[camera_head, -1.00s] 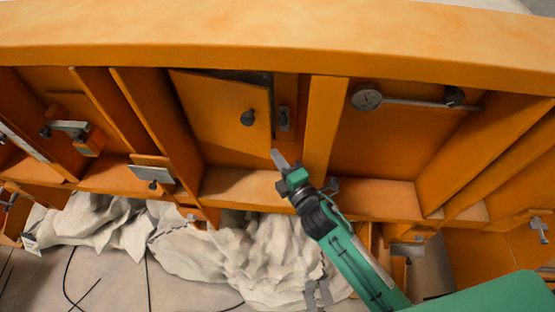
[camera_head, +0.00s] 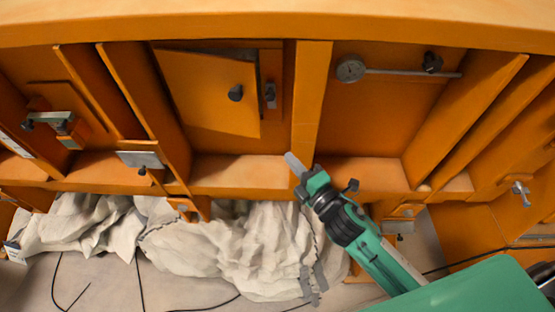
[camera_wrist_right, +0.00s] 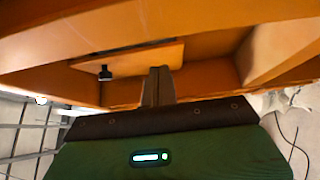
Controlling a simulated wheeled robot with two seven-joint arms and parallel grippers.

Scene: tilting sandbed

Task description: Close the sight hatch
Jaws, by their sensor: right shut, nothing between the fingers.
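The sight hatch (camera_head: 205,92) is an orange panel with a black knob (camera_head: 235,93) in a bay of the orange frame. It stands ajar: its right edge is swung out and a dark gap shows along its top. A small grey latch (camera_head: 270,95) sits on the frame just right of it. My right gripper (camera_head: 293,162) is shut and empty, below and right of the hatch's lower right corner, apart from it in the head view. In the right wrist view the shut fingers (camera_wrist_right: 158,86) point toward the orange structure, right of the knob (camera_wrist_right: 105,73). My left gripper is out of view.
An orange upright (camera_head: 309,105) separates the hatch bay from a bay with a round dial gauge (camera_head: 351,70) on a rod. A ledge (camera_head: 240,172) runs below the hatch. Crumpled pale cloth (camera_head: 250,245) hangs under it. Black cables lie on the floor.

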